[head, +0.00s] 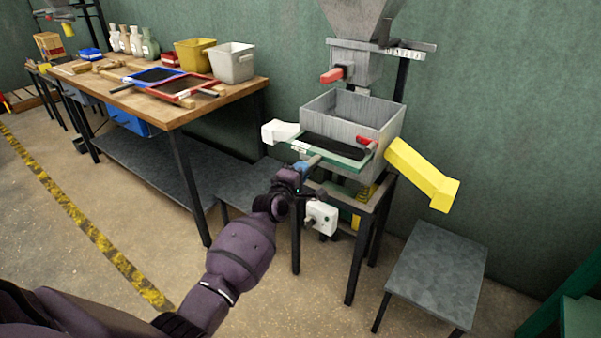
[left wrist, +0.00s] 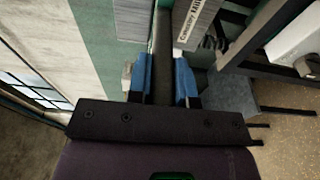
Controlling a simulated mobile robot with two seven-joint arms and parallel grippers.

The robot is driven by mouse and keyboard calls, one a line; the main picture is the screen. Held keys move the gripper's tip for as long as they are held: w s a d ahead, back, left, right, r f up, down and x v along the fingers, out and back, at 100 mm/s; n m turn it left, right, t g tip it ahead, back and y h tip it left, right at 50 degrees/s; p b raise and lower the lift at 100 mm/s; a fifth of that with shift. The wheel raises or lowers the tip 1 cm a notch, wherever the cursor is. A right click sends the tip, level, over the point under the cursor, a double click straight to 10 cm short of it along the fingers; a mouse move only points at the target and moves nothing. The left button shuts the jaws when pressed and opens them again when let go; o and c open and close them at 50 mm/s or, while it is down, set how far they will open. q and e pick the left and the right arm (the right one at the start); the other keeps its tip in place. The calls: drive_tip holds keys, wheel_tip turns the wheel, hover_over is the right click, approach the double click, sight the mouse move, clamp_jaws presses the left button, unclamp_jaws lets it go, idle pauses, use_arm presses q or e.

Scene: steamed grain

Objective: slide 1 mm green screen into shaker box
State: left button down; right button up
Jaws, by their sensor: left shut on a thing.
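The green-framed screen (head: 345,160) with dark mesh is at the front opening of the grey metal shaker box (head: 375,140). Its front edge sticks out toward me, and its far part seems to be inside the box; how deep I cannot tell. My left gripper (head: 303,167) is shut on the screen's handle at the front. In the left wrist view, the blue fingertips (left wrist: 163,82) close around the dark handle (left wrist: 161,45). My right gripper is not in view.
A red clamp handle (head: 366,142) is at the box's right front. A white spout (head: 279,131) and a yellow chute (head: 422,175) stick out at the sides. A hopper (head: 358,65) stands above. The workbench (head: 180,112) at left holds red and blue screens and bins.

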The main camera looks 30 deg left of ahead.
sight(319, 157)
use_arm(q)
drive_tip(key=shift+w+r, duration=0.15)
drive_tip(key=shift+w+d+b, duration=0.15)
drive_tip(key=shift+w+b, duration=0.5)
drive_tip(key=shift+w, duration=1.7)
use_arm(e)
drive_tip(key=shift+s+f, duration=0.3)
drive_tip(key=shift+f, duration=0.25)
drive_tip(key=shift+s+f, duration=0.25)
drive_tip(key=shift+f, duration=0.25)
use_arm(q)
drive_tip(key=shift+w+d+b, duration=0.2)
drive_tip(key=shift+w+b, duration=0.7)
drive_tip(key=shift+w, duration=1.35)
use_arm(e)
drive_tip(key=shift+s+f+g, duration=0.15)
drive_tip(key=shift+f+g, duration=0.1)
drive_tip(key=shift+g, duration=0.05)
use_arm(q)
drive_tip(key=c, duration=0.9)
unclamp_jaws()
drive_tip(key=shift+c, duration=0.2)
drive_tip(key=shift+f, duration=0.35)
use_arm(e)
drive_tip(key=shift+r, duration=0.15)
